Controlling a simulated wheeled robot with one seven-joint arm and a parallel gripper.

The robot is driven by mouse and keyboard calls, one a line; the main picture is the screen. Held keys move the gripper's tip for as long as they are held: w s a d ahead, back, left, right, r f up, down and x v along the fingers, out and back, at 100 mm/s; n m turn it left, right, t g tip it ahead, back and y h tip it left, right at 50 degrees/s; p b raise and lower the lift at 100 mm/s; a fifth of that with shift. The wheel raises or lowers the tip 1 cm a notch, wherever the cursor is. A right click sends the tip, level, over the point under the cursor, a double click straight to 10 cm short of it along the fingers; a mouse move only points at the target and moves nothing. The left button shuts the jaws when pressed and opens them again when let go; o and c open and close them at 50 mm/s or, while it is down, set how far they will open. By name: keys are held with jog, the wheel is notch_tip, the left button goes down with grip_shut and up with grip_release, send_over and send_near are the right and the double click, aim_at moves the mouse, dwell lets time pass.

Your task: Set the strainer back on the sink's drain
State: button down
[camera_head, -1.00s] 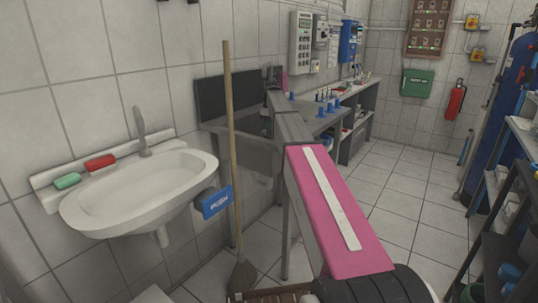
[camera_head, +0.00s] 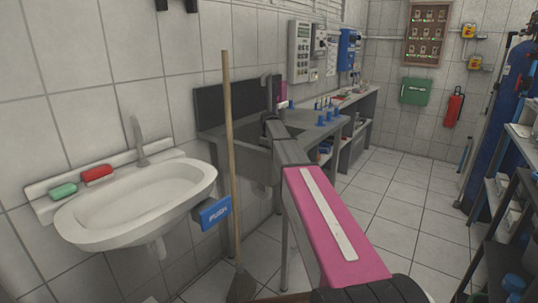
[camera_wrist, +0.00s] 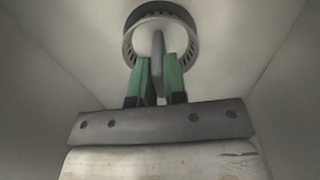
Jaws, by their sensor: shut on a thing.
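In the wrist view, the strainer (camera_wrist: 157,48) shows as a grey slotted ring with an upright stem in its middle. My gripper (camera_wrist: 156,64) has its green fingers shut on that stem. Pale walls and a pale floor surround it, like the inside of a basin. In the head view, my arm reaches to the grey sink (camera_head: 222,133) in the counter by the wall. My gripper's fingers and the strainer are hidden there. The drain is not clearly visible, and I cannot tell whether the strainer touches it.
A broom (camera_head: 229,150) leans before the grey sink. Blue items (camera_head: 322,118) stand on the counter beyond. A shelf rack (camera_head: 505,215) stands at the right. The tiled floor (camera_head: 405,190) between is open.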

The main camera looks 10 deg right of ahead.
jog(key=shift+f, duration=0.15)
jog(key=c, duration=1.2)
grip_release()
jog(key=shift+o, duration=0.2)
notch_tip(320, 180, up, 12)
jog(key=shift+r, duration=0.2)
